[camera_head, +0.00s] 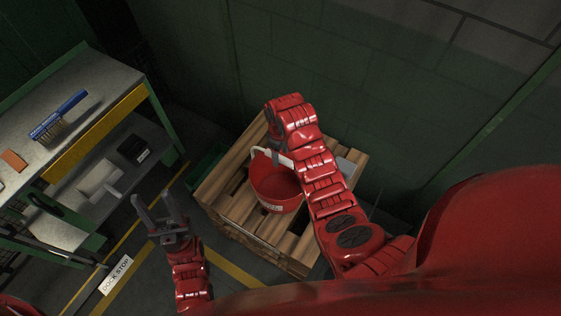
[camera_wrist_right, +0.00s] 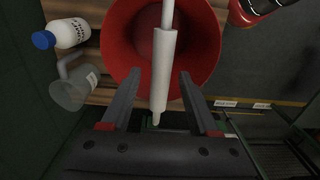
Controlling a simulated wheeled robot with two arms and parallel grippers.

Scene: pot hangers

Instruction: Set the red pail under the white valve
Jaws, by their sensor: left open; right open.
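The red pail (camera_head: 275,190) stands upright on a wooden pallet (camera_head: 235,205), its white handle (camera_head: 262,152) raised. In the right wrist view the pail (camera_wrist_right: 125,40) is below the gripper, and its white handle grip (camera_wrist_right: 163,65) lies between the fingers. My right gripper (camera_wrist_right: 158,82) is open, one finger on each side of the grip; contact cannot be told. In the head view it is mostly hidden by my arm. My left gripper (camera_head: 154,200) is open and empty, left of the pallet. I cannot make out a white valve in either view.
A white bottle with a blue cap (camera_wrist_right: 68,33) and a clear jug (camera_wrist_right: 72,85) stand beside the pail. A shelf bench (camera_head: 95,90) with a blue brush (camera_head: 60,115) is at left. A green wall (camera_head: 340,70) is behind the pallet. A "DOCK STOP" sign (camera_head: 116,274) lies on the floor.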

